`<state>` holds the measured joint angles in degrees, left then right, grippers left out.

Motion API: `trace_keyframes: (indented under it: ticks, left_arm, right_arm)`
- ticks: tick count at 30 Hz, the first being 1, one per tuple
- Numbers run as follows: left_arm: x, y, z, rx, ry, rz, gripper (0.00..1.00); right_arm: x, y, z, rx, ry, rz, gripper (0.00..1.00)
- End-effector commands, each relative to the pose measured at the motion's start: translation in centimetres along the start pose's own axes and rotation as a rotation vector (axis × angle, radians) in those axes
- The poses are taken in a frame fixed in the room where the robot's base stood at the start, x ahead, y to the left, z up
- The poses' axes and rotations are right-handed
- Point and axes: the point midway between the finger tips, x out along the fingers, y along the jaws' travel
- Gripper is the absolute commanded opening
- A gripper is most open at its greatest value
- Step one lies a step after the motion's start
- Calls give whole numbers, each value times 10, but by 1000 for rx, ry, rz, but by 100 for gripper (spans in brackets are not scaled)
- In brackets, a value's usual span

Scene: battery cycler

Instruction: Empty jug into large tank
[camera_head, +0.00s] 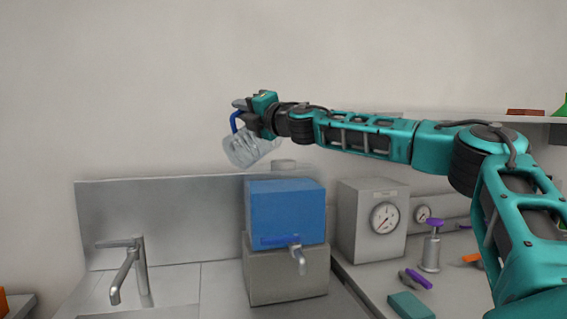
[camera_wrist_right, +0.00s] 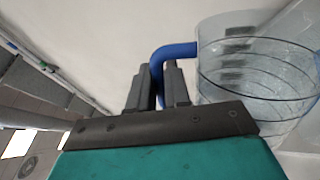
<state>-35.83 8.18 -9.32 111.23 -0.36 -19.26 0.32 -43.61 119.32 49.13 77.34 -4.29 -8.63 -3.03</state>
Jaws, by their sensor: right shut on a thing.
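A clear jug (camera_head: 250,150) with a blue handle (camera_head: 235,121) is held tilted in the air, above and slightly left of the large blue tank (camera_head: 285,210). My right gripper (camera_head: 245,110) is shut on the jug's handle; the right wrist view shows the blue handle (camera_wrist_right: 172,52) between the two fingers (camera_wrist_right: 158,85) and the clear jug (camera_wrist_right: 255,75) to their right. No liquid can be made out in the jug. The blue tank has a tap (camera_head: 298,258) at its front and sits on a grey block (camera_head: 290,277). My left gripper is not in view.
A sink faucet (camera_head: 128,270) stands at the left on a steel counter. A grey box with a gauge (camera_head: 372,220) is right of the tank. A purple-topped bottle (camera_head: 431,250) and a teal block (camera_head: 411,305) are on the right counter. A shelf (camera_head: 480,117) runs behind my right arm.

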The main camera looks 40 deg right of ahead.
Motion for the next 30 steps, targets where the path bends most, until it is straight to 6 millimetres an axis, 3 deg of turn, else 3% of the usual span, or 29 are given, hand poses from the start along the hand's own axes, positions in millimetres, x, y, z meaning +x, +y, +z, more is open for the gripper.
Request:
trace_keyframes:
  ticks: [4,7,9,12,21,26,30]
  left_arm:
    - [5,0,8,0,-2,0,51]
    - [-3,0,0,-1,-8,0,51]
    - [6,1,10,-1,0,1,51]
    - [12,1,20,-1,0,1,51]
    - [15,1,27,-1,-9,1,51]
    - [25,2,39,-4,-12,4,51]
    - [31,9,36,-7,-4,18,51]
  right_arm:
    - [1,7,-18,-188,35,3,0]
    - [5,28,-18,-316,56,3,0]
    - [2,12,-30,-380,70,-1,0]
    - [1,5,-43,-468,87,0,0]
    - [3,16,-82,-788,144,1,0]
    - [0,0,-101,-907,166,-1,0]
    - [-1,-8,-113,-1003,183,-1,0]
